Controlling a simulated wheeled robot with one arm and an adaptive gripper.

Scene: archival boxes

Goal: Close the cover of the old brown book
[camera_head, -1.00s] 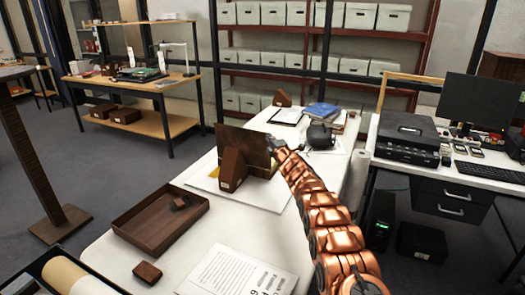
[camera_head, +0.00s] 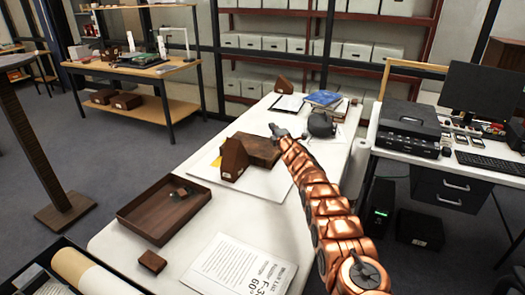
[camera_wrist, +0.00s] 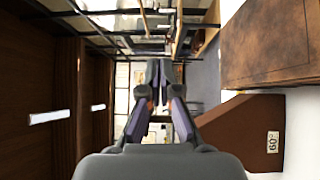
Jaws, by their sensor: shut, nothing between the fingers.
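The old brown book (camera_head: 258,148) lies on white sheets on the white table. Its cover lies down flat, and no raised board shows. In the wrist view the book (camera_wrist: 272,42) is at the upper right, with its brown cover and edge showing. A brown wedge (camera_head: 234,160) labelled 60° stands against the book's near left side; it also shows in the wrist view (camera_wrist: 240,130). My gripper (camera_head: 277,130) is just beyond the book's far right corner, apart from it. In the wrist view my gripper (camera_wrist: 159,72) has its fingers together with nothing between them.
A brown tray (camera_head: 150,238) and a small brown block (camera_head: 152,262) are at the near left of the table. A dark teapot-like object (camera_head: 321,125) and a blue book (camera_head: 323,98) stand beyond my gripper. A printed sheet (camera_head: 238,268) lies in front.

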